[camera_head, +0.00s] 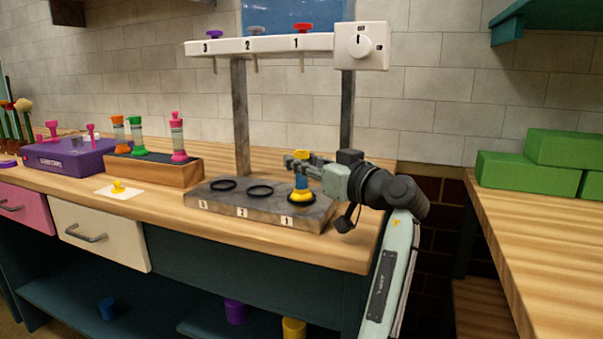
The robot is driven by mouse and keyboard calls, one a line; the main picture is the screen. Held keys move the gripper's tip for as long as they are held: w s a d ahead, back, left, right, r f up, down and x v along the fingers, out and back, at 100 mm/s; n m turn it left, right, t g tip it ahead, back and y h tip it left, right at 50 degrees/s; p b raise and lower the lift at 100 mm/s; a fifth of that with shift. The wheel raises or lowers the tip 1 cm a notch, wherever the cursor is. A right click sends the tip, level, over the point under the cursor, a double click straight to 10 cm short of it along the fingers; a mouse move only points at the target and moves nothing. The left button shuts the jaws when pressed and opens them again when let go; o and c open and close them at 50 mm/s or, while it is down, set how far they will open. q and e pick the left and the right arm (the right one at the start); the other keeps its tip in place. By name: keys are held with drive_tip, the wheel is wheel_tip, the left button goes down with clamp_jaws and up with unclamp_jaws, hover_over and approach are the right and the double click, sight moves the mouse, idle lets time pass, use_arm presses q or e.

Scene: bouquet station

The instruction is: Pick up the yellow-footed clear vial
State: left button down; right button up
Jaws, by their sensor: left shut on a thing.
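The yellow-footed vial (301,182) stands upright at place 1 on the grey base of the dispenser stand (232,204). Its yellow foot rests at the black ring there, its body looks bluish, and a yellow top shows above my fingers. My left gripper (297,164) reaches in from the right side of the picture and is shut on the vial's upper part. The fingers hide some of its body. My right gripper is not in view.
Rings 2 (260,190) and 3 (223,184) are empty. A dispenser bar (260,46) with a dial box (361,46) is overhead. A wooden rack (150,168) with several coloured-foot vials stands left. Green blocks (513,172) lie on the right counter.

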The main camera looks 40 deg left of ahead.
use_arm(q)
drive_tip(key=shift+r, duration=0.7)
drive_tip(key=s+a+r+b, duration=0.1)
drive_tip(key=s+a+r, duration=0.6)
drive_tip(key=s+r, duration=0.2)
drive_tip(key=shift+s+r, duration=0.3)
drive_tip(key=shift+r, duration=0.1)
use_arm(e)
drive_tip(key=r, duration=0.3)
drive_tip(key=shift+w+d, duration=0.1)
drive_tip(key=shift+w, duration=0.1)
